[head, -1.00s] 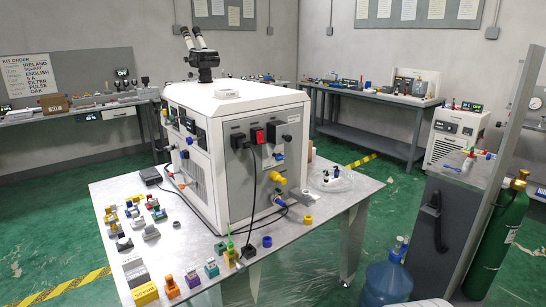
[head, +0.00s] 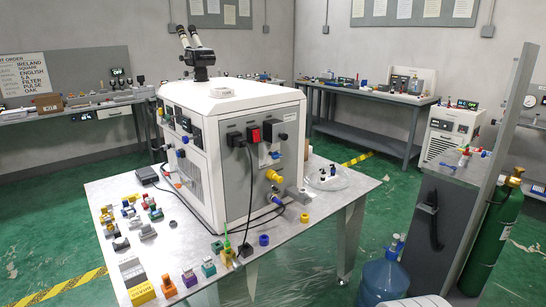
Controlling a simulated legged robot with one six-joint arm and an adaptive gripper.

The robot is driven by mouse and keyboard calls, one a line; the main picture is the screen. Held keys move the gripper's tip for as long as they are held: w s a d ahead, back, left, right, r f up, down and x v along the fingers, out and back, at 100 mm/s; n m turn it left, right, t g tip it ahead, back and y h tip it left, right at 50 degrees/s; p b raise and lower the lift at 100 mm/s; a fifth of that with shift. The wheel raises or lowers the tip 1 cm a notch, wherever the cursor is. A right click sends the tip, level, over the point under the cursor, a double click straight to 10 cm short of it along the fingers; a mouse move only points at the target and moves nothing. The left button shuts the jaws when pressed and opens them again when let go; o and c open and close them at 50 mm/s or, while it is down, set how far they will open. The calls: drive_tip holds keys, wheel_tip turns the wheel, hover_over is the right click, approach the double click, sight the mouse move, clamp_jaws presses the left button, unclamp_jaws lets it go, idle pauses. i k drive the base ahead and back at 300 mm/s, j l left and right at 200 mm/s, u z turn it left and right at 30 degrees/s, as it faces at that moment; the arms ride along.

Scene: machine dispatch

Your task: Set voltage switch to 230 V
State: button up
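A large white machine (head: 235,99) with a microscope (head: 197,54) on top stands on the metal table in the middle. Its grey side panel (head: 262,173) faces me. On that panel are a red switch (head: 254,135), a black socket with a plug and cable (head: 235,138), and a black box-like fitting (head: 285,130). A small light part with a blue piece (head: 275,155) sits below the red switch. I cannot tell which of these is the voltage switch, and no voltage marking is readable. My gripper is not in view.
The metal table (head: 192,243) holds several small coloured parts at its left and front, and a clear dish (head: 328,181) at right. A blue water bottle (head: 384,279), a dark cabinet (head: 425,250) and a green gas cylinder (head: 492,243) stand at right. Green floor lies open around the table.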

sight(275, 155)
drive_tip(key=i+l, duration=0.8)
drive_tip(key=i, duration=0.15)
